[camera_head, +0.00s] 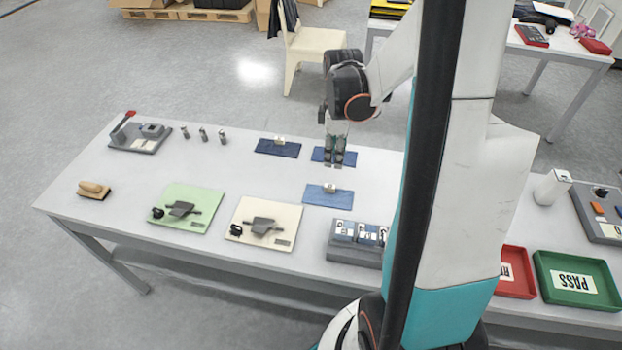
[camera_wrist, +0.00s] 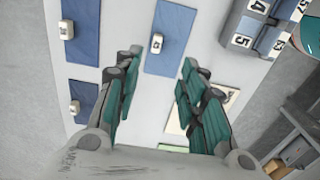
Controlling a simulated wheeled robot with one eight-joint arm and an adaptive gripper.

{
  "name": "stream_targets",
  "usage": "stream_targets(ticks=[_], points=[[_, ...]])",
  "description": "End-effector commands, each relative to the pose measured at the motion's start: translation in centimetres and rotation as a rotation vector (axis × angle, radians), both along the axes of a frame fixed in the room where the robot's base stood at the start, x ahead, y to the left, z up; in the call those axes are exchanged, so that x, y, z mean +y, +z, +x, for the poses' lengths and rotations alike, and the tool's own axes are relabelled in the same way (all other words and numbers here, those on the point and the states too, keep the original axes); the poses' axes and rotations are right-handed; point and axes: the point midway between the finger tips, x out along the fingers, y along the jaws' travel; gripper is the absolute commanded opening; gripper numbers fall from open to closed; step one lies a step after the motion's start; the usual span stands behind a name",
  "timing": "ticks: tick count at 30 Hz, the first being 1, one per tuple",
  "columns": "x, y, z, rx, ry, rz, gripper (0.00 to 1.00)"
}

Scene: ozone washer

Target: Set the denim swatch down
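Three blue denim swatches lie flat on the table: one at the back left (camera_head: 265,147), one at the back right (camera_head: 350,157) and one nearer the front (camera_head: 318,199). A small pale tab shows on the back left and front ones. In the wrist view all three show with tabs: the front one (camera_wrist: 165,60) between my finger lines, the others at left (camera_wrist: 75,45) (camera_wrist: 82,95). My gripper (camera_head: 334,164) hangs above the table and hides part of the back right swatch in the head view. Its fingers (camera_wrist: 162,60) are apart with nothing seen between them.
A grey numbered block (camera_head: 345,255), cream board (camera_head: 285,215) and green board (camera_head: 205,200) lie along the front. Three small grey posts (camera_head: 203,134) and a grey tray (camera_head: 150,148) stand at back left. A red tray (camera_head: 520,285) and green PASS tray (camera_head: 598,265) are at right.

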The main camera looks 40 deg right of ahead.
Motion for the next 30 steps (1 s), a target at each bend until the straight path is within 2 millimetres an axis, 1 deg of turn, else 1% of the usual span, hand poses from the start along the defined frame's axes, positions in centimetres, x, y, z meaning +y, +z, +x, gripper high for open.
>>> stream_targets(ticks=[5,9,12,15,23,30], points=[[-0.2,-2.8,-0.1,0.007,0.005,0.003,0.38],[-0.2,-5.6,-0.1,0.005,0.004,0.003,0.38],[-0.2,-7.2,-0.1,0.005,0.004,0.003,0.38],[-0.1,-8.2,-0.1,0.005,0.004,0.002,0.38],[-0.2,-9.5,0.1,0.005,0.004,0.002,0.38],[-0.4,-12.9,0.5,0.005,0.004,0.002,0.38]])
